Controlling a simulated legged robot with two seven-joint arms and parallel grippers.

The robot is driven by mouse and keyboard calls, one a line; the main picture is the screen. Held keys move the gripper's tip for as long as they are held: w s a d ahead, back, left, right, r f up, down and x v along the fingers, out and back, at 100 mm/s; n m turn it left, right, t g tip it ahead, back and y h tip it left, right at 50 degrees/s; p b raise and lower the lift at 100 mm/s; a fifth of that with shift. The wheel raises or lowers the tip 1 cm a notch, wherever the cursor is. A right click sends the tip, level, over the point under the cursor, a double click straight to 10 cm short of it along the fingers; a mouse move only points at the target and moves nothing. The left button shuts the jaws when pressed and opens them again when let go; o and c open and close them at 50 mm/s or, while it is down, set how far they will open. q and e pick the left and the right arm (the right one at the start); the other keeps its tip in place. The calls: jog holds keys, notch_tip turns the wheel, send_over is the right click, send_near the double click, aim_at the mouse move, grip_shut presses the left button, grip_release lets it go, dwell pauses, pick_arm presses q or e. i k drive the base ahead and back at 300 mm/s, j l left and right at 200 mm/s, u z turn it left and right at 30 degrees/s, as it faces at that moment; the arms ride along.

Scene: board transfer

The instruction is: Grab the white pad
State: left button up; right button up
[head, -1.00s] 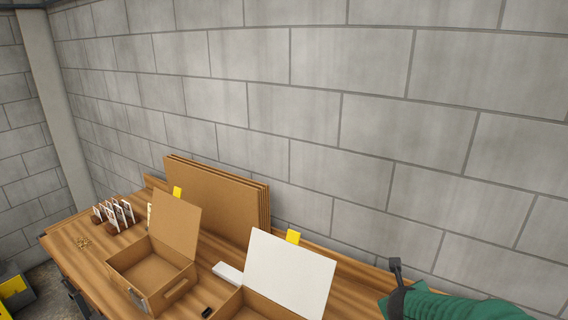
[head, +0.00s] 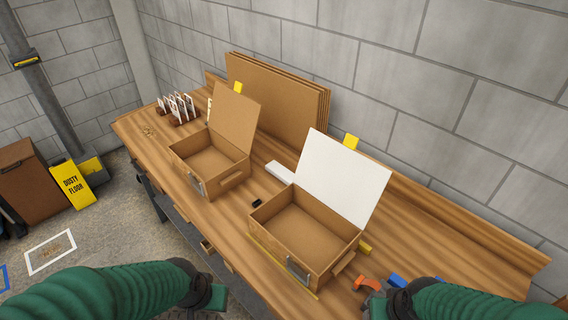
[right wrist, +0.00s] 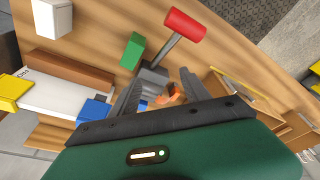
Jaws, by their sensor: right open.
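In the right wrist view a flat white pad-like piece (right wrist: 62,95) with dark lettering at one end lies on the bench at the left, by a brown bar and a blue block. I cannot tell for sure that it is the white pad. A white block (right wrist: 52,18) is at the upper left. In the head view a smaller white block (head: 279,171) lies between two boxes. My right gripper (right wrist: 158,88) is open, its fingers apart near a red-headed mallet (right wrist: 180,30). My left gripper (head: 212,296) is low in the head view, its fingers not clear.
An open cardboard box with a raised white lid (head: 342,182) stands mid-bench; another open box (head: 208,160) stands left of it. Brown boards (head: 275,95) lean on the wall.

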aim_at(286, 176)
jog(key=i+j, duration=0.25)
jog(key=j, duration=0.15)
jog(key=i+j, duration=0.55)
jog(key=j, duration=0.25)
jog(key=i+j+z, duration=0.1)
jog(key=i+j, duration=0.45)
jog(key=j, duration=0.25)
